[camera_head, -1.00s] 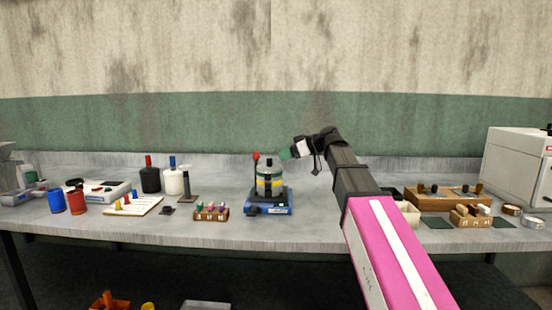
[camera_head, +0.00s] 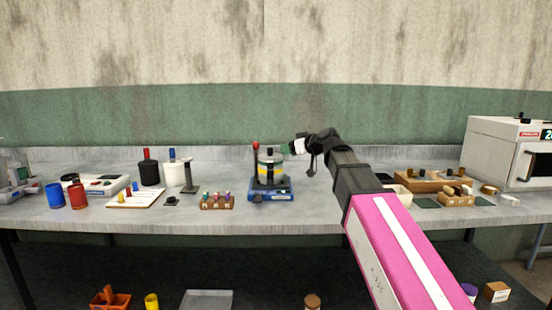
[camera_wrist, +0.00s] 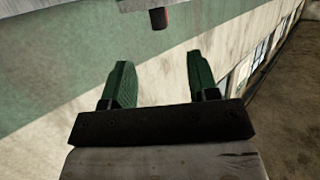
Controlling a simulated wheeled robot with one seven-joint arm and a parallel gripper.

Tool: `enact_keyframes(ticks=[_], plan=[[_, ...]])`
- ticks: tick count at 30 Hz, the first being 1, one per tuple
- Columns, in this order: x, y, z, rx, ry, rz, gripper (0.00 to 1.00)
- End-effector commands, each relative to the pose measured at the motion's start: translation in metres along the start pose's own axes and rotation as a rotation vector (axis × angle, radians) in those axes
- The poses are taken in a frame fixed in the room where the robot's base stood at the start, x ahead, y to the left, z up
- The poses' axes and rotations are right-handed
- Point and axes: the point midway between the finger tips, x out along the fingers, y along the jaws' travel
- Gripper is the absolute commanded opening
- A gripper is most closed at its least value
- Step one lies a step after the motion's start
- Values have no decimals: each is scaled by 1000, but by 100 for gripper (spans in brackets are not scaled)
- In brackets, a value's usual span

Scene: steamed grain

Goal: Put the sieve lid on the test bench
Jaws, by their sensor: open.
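A sieve stack (camera_head: 270,171) with yellow and dark bands stands on a blue-based shaker (camera_head: 272,196) at the middle of the test bench (camera_head: 325,208). A pale lid (camera_head: 270,157) with a dark knob appears to sit on top of the stack. My gripper (camera_head: 290,147) is just right of the stack's top, at about lid height in the picture, apparently apart from it. In the wrist view my gripper (camera_wrist: 158,62) has its two green fingers spread with nothing between them. A small dark red-tipped part at that view's top edge is unclear.
A red-topped post (camera_head: 255,146) rises left of the stack. A rack of small coloured items (camera_head: 217,203) stands left of the shaker. Black and white bottles (camera_head: 149,172) stand farther left. Wooden trays (camera_head: 430,183) and a white oven (camera_head: 505,155) are at right. Bare bench lies beside the shaker.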

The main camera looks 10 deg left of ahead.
Motion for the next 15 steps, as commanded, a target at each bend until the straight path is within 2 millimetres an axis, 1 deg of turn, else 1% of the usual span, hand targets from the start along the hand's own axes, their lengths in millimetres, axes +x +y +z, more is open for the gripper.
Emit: enact_keyframes(ticks=[6,9,15], plan=[[33,2,-1,0,-2,-3,54],[46,1,-1,-1,-2,-3,54],[56,1,-1,-2,-2,-2,54]])
